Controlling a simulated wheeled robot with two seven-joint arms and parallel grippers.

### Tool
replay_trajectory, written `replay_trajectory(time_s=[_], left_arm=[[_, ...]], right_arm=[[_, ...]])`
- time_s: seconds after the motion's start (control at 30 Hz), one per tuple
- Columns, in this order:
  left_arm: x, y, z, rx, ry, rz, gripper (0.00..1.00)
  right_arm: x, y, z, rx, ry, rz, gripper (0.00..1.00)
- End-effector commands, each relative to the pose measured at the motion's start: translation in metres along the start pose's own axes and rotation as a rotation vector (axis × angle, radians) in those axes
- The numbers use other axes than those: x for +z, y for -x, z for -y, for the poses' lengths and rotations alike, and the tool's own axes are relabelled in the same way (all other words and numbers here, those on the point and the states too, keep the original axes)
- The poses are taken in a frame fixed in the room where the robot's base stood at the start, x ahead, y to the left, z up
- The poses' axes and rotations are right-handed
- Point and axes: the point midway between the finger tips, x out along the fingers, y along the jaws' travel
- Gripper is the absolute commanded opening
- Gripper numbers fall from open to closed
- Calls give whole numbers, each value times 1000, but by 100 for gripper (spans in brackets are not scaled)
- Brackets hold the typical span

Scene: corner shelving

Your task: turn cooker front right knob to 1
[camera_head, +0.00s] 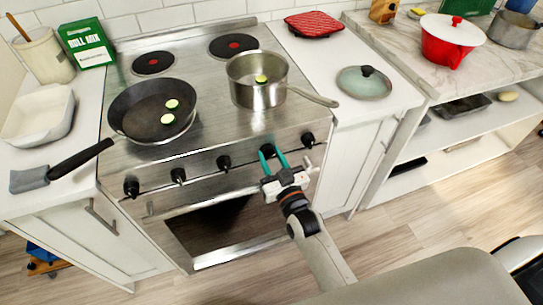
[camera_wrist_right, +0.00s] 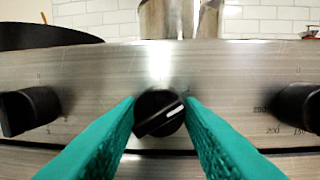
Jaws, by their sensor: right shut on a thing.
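The cooker (camera_head: 225,125) has a row of several black knobs along its steel front. My right gripper (camera_head: 272,154) has its teal fingers on either side of the second knob from the right (camera_head: 267,149). In the right wrist view this black knob (camera_wrist_right: 158,112) sits between the fingertips, and my right gripper is shut on it. The knob's white pointer line slants up to the right. The fingers hide part of the panel markings around it. My left gripper is not in view.
The rightmost knob (camera_head: 308,139) has temperature numbers beside it in the wrist view; another knob (camera_head: 224,162) is left of the held one. A pot (camera_head: 250,92) and a frying pan (camera_head: 130,98) hold green slices. The oven door (camera_head: 225,225) is below.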

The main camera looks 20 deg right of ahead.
Motion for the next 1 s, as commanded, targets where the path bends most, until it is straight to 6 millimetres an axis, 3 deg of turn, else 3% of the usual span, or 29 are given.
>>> replay_trajectory(time_s=[0.6, 0.63, 0.73, 1.0], left_arm=[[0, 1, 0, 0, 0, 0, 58], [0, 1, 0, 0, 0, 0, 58], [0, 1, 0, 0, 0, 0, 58], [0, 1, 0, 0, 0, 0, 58]], right_arm=[[-1, 0, 0, -5, -44, 2, 11], [-1, 0, 0, -5, -44, 2, 36], [-1, 0, 0, -5, -43, 2, 52], [0, 0, 0, -4, -43, 2, 55]])
